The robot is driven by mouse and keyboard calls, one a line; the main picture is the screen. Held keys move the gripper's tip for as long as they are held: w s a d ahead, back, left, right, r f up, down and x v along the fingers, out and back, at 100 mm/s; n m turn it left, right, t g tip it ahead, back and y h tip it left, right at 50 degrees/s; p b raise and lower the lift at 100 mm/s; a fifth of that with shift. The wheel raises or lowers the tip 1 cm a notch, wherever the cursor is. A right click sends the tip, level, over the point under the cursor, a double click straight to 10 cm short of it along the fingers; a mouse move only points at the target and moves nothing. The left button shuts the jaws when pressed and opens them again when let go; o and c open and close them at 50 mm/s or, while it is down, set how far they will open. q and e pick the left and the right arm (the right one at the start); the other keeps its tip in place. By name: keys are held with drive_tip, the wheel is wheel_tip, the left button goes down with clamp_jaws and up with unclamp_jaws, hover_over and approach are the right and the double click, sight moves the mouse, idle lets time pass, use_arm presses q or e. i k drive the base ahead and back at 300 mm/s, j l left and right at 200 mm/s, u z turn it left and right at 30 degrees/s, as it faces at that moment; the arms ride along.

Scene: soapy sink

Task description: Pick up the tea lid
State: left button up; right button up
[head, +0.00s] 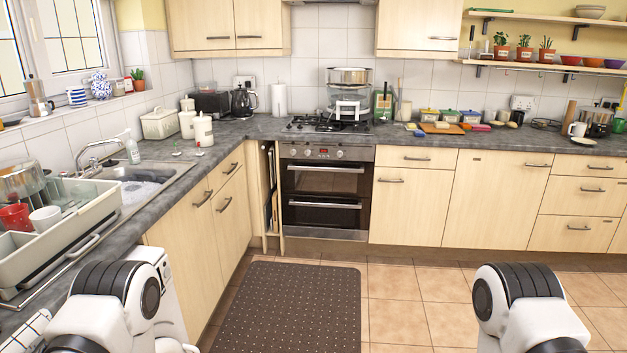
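Several cream lidded canisters stand in the left corner of the counter. The front canister (203,132) has a pale lid (202,115) with a small knob on top. A second canister (187,124) stands just behind it to the left, also topped by a lid (187,103). Any lettering on them is too small to read, so I cannot tell which lid is the tea lid. Only links of my two arms show at the bottom left and bottom right. Both my grippers are out of view, far from the canisters.
A wide cream bread bin (160,124) stands left of the canisters. Spoon-like items (176,153) lie in front. The sink (140,187) and a dish rack (60,235) occupy the left counter. A dark mat (288,305) lies on the open tiled floor.

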sight(201, 119)
drive_tip(key=i+l, duration=0.15)
drive_tip(key=i, duration=0.75)
drive_tip(key=i+l, duration=0.1)
drive_tip(key=i, duration=0.8)
drive_tip(key=i+l, duration=0.15)
drive_tip(key=i, duration=0.75)
drive_tip(key=l+z, duration=0.05)
